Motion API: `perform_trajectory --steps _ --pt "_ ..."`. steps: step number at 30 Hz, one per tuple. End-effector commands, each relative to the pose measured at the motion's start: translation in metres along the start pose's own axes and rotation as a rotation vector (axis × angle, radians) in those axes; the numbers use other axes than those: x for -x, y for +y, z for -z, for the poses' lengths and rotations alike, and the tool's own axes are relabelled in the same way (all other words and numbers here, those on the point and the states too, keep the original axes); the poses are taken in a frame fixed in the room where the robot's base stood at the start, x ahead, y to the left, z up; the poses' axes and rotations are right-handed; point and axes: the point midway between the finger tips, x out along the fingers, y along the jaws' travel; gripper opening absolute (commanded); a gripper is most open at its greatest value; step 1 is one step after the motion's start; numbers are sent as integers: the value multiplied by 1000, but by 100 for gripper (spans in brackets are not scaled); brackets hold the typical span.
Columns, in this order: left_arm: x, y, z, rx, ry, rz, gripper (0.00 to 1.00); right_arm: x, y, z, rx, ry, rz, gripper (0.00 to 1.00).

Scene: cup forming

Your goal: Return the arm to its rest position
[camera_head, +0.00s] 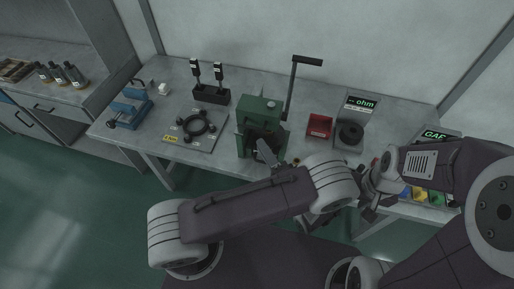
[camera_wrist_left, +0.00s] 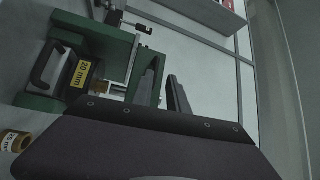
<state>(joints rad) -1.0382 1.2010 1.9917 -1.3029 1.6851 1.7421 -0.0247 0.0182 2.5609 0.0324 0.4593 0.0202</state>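My left arm reaches across the front of the bench. Its gripper (camera_head: 270,155) is just in front of the green lever press (camera_head: 261,110). In the left wrist view, two dark fingers (camera_wrist_left: 168,90) stand a little apart with nothing visible between them. The green press (camera_wrist_left: 104,38), with a "20 mm" label, is beside them there. My right gripper (camera_head: 376,192) is over the bench's front edge at the right; whether its fingers are open is unclear. The right arm hides part of the bench.
The bench (camera_head: 185,75) also holds a blue vise (camera_head: 128,108), a plate with a black ring (camera_head: 196,127), a black stand (camera_head: 211,95), a red bin (camera_head: 319,127) and an "ohm" station (camera_head: 357,108). A brass ring (camera_wrist_left: 14,141) lies near the press. Open floor is at left.

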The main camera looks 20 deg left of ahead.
Motion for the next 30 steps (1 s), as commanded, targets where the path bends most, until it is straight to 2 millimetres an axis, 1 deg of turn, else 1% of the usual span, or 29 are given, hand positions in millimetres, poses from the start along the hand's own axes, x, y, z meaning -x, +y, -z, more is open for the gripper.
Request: perform_trajectory --steps 1,3,19,20,21,23,24,25,26,27,29,30 --pt "2 2 1 2 -3 0 19 -4 0 0 0 0 0 36" --pt "3 2 3 0 -5 0 19 -4 0 0 0 1 0 36" --pt "2 1 2 -1 -9 1 19 -3 0 0 0 1 0 36" --pt "-1 1 1 -3 -19 2 19 -3 0 0 0 1 0 36" --pt "-9 0 -2 2 -46 3 19 -3 0 0 0 1 0 36" --pt "-29 -11 -7 44 -125 2 19 -3 0 0 0 1 0 36" --pt "-48 -25 -12 90 -198 3 19 -3 0 0 0 1 0 36" --pt "-64 -37 -19 123 -256 7 19 -3 0 0 0 1 0 36" --pt "-78 -50 -31 154 -325 14 19 -3 0 0 0 1 0 36" --pt "-95 -66 -53 193 -437 18 19 -3 0 0 0 1 0 36" --pt "-112 -85 -100 250 -642 -8 19 -3 0 0 0 1 0 36" --pt "-114 -92 -134 273 -796 -58 19 -3 0 0 0 1 0 36"
